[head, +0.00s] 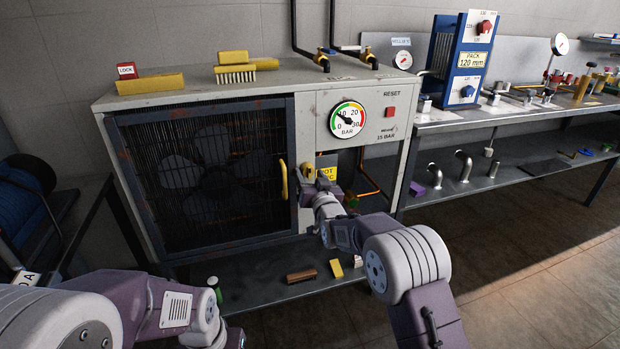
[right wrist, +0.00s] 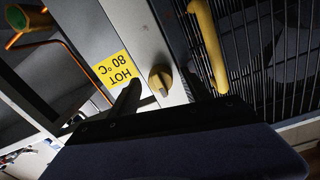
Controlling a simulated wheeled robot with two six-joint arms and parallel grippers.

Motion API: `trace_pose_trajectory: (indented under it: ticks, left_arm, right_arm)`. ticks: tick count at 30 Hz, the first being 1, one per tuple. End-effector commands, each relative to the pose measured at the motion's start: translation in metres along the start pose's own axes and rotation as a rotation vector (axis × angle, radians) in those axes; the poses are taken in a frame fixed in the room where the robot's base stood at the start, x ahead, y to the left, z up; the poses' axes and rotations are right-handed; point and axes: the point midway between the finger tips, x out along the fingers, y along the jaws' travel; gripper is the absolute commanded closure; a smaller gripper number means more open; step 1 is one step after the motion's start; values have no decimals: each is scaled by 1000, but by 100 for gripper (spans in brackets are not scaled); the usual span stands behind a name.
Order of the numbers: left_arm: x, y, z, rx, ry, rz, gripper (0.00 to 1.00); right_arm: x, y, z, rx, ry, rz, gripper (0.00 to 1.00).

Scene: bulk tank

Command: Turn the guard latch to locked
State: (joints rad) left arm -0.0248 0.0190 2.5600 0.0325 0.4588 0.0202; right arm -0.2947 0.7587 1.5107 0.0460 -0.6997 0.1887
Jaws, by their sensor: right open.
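The guard (head: 205,165) is a dark-framed grille door over a fan on the front of the grey cabinet, and it looks closed. Its yellow handle (head: 284,181) also shows in the right wrist view (right wrist: 208,45). The guard latch (right wrist: 160,79) is a small yellow-brown knob on the pale panel beside the guard frame. My right gripper (right wrist: 163,92) is open, with one dark finger on each side of the latch; contact cannot be made out. In the head view my right gripper (head: 312,180) reaches the panel and largely hides the latch. My left gripper is out of view.
A yellow hot-warning label (right wrist: 113,70) is beside the latch. Right of it are an open bay with copper pipe (head: 368,180) and a pressure gauge (head: 347,119) above. Brushes (head: 236,75) lie on the cabinet top. A brown block (head: 301,276) lies on the low shelf.

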Motion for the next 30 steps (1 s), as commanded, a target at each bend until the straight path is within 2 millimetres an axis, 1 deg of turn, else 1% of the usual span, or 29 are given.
trace_pose_trajectory:
  ticks: [3, 4, 5, 6, 8, 9, 10, 15, 20, 26, 30]
  left_arm:
    - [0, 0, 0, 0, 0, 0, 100]
    - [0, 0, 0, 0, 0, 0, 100]
    - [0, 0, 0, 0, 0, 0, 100]
    - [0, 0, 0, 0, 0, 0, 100]
    - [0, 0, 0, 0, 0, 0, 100]
    - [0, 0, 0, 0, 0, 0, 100]
    - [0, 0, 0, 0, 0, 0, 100]
    - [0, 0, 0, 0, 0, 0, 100]
    - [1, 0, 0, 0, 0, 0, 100]
    - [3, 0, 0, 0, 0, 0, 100]
    - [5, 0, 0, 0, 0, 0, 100]
  right_arm:
    - [0, 0, 0, 0, 0, 0, 44]
    - [0, 0, 0, 0, 0, 0, 50]
    - [0, 0, 0, 0, 0, 0, 58]
    - [0, 0, 0, 0, 0, 0, 69]
    - [0, 0, 0, 0, 0, 0, 86]
    - [0, 0, 0, 0, 0, 0, 97]
    - [0, 0, 0, 0, 0, 0, 100]
    - [0, 0, 0, -7, 0, 0, 100]
    - [0, 0, 1, -50, 2, 0, 100]
    - [0, 1, 1, -176, 7, -1, 100]
    - [0, 2, 2, -302, 13, -3, 100]
